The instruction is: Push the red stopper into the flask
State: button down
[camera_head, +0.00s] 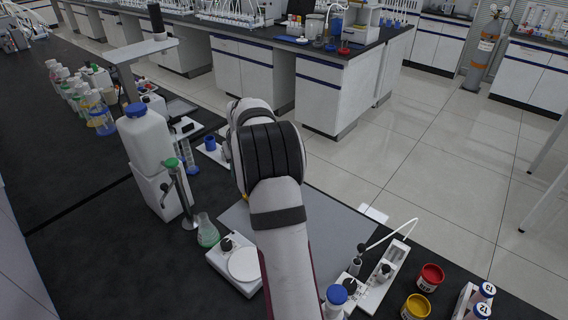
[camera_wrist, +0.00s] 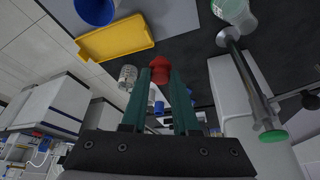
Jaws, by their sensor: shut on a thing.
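My gripper (camera_wrist: 165,88) is shut on the red stopper (camera_wrist: 160,68), which shows between the tips of its two dark green fingers in the wrist view. A conical glass flask (camera_head: 207,232) with pale green liquid stands on the black bench beside a metal stand, left of my arm in the head view. What looks like the same flask shows at the top right edge of the wrist view (camera_wrist: 236,12), partly cut off. The stopper is apart from this flask. In the head view my arm hides the gripper and the stopper.
A metal stand with a green cap (camera_wrist: 272,135) rises beside the flask, near a white container with a blue lid (camera_head: 147,138). A yellow tray (camera_wrist: 115,38), a blue cup (camera_wrist: 96,10) and a clear glass vessel (camera_wrist: 127,77) lie left in the wrist view. A white stirrer (camera_head: 241,264) sits by my arm.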

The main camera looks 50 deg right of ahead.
jog(key=w+a+r+n+y, duration=0.1)
jog(key=w+a+r+n, duration=0.15)
jog(key=a, duration=1.05)
notch_tip(320, 180, down, 7)
jog(key=shift+s+d, duration=0.15)
jog(key=shift+s, duration=0.05)
jog(key=shift+f, duration=0.15)
dwell(0.9)
jog(key=c, duration=0.6)
grip_release()
jog(key=shift+o, duration=0.4)
jog(key=o, duration=0.4)
